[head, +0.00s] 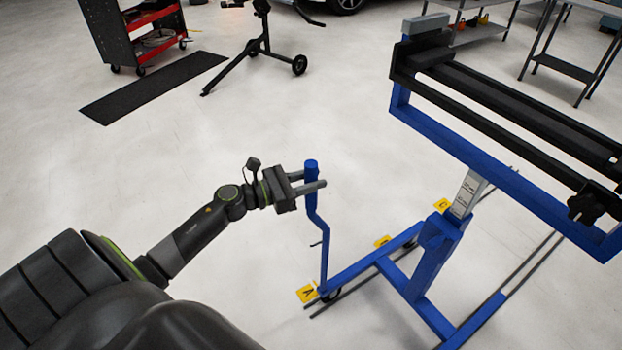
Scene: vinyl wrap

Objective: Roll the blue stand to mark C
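The blue stand (425,262) is a wheeled frame on the right, carrying a long black roller assembly (480,95). Its cranked blue handle post (316,225) rises at its left corner. My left gripper (308,181) has one finger in front of the post near its top and one behind, and looks shut on it. A caster (331,295) below the post is beside yellow mark A (307,293). Another yellow mark (382,241), partly covered by the frame, lies farther along. Mark C (441,205) lies beyond that, near the stand's column. My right gripper is out of view.
Dark parallel lines (530,262) run along the floor under the stand. A black mat (153,87), a red tool cart (150,20) and a black wheeled stand (262,48) are at the back left. Metal tables (570,68) stand at the back right. The middle floor is clear.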

